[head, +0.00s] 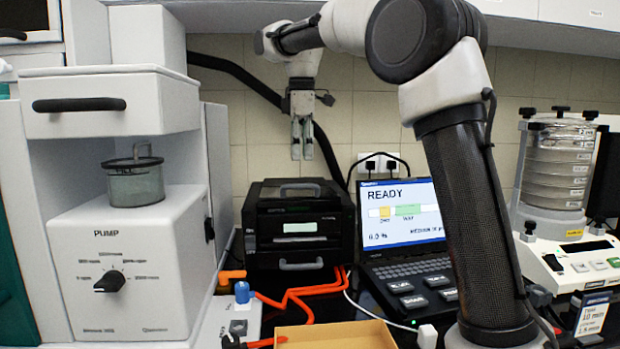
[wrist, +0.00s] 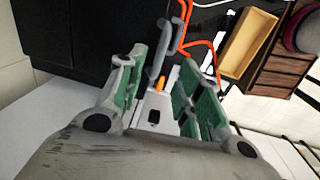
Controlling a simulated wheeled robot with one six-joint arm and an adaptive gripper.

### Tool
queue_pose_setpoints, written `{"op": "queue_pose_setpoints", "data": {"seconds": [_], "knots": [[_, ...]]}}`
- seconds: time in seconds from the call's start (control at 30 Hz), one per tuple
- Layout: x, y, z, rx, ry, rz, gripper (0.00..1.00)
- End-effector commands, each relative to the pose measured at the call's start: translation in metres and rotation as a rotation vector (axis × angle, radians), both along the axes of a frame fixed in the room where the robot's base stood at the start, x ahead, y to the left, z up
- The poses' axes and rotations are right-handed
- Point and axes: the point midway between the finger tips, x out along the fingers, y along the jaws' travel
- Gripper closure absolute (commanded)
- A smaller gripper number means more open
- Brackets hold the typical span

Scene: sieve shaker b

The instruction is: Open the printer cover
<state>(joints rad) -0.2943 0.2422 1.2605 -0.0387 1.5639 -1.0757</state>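The black printer (head: 260,232) stands on the bench left of the laptop in the head view. Its cover looks closed, with a grey handle (head: 300,187) along the top front. A second grey handle (head: 301,265) is low on its front. My gripper (head: 302,157) hangs fingers-down above the printer, apart from it. In the wrist view the green-padded fingers are spread, with nothing held between them. The dark printer top (wrist: 75,30) fills the upper left there, and a grey handle (wrist: 155,62) shows beyond and between the fingertips.
The pump unit (head: 120,250) stands close on the left. The laptop (head: 405,215) is right of the printer, with the sieve shaker (head: 555,175) farther right. Orange cables (head: 300,297) and a tan tray (head: 335,337) lie in front. A wall cabinet (head: 230,15) hangs above.

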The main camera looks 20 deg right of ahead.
Motion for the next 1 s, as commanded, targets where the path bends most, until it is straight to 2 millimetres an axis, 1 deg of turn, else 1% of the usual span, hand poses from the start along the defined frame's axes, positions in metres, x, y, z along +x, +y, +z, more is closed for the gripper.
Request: {"op": "queue_pose_setpoints", "data": {"seconds": [0.07, 0.17, 0.4, 0.5, 0.67, 0.87, 0.9, 0.97, 1.0], "knots": [[0.0, -0.001, -0.004, -0.002, 0.004, 0.011, 0.65], [0.0, -0.001, -0.016, -0.002, 0.005, 0.013, 0.65], [0.003, -0.002, -0.056, -0.002, 0.005, 0.012, 0.65], [0.005, -0.002, -0.069, -0.002, 0.004, 0.011, 0.65], [0.006, -0.002, -0.078, -0.001, 0.002, 0.011, 0.65], [0.006, -0.002, -0.078, -0.002, 0.001, 0.011, 0.65], [0.006, -0.002, -0.078, -0.002, 0.001, 0.011, 0.66], [0.006, -0.002, -0.078, -0.002, 0.001, 0.011, 0.77], [0.006, -0.002, -0.078, -0.002, 0.001, 0.011, 0.85]]}}
